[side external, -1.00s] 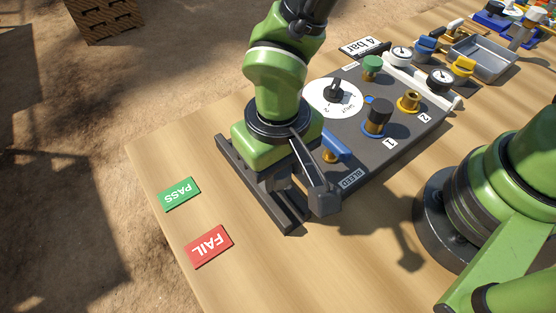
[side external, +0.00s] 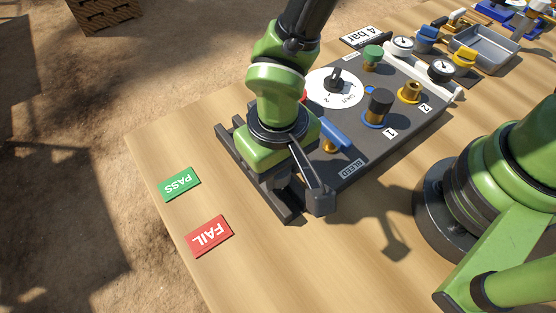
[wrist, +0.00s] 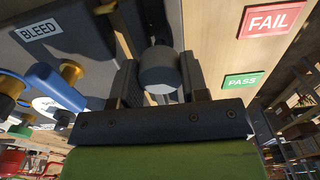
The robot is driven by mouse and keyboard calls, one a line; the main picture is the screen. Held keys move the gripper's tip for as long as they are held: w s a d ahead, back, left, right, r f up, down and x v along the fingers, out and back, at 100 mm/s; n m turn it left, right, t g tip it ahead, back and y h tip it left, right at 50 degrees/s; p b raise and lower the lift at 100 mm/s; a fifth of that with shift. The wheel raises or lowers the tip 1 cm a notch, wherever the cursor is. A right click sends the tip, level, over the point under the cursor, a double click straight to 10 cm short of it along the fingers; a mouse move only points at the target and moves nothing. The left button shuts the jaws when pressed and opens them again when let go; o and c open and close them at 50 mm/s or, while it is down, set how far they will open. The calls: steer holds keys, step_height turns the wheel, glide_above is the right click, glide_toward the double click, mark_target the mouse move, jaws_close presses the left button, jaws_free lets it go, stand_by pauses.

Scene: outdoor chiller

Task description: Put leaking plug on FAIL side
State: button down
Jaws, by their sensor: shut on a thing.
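My gripper (wrist: 159,78) is shut on a grey, round-topped plug (wrist: 159,66), which sits between its two dark fingers in the wrist view. In the side view my gripper (side external: 282,186) is over a dark slotted rail (side external: 226,137) at the left of the test panel; the plug and fingertips are hidden there. I cannot tell whether the plug touches the rail. The red FAIL plate (side external: 210,236) lies at the table's near left, also in the wrist view (wrist: 272,19). The green PASS plate (side external: 178,185) lies just behind it.
The test panel (side external: 350,155) carries a blue BLEED lever (side external: 336,132), a dark plug (side external: 379,102) at port 1, brass port 2 (side external: 410,91) and a dial (side external: 330,88). A metal tray (side external: 485,52) stands behind. The wood around the plates is clear.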

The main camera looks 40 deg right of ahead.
steer(key=shift+f, duration=0.65)
steer(key=shift+f, duration=0.15)
steer(key=shift+c, duration=0.4)
jaws_free()
steer(key=shift+r, duration=3.55)
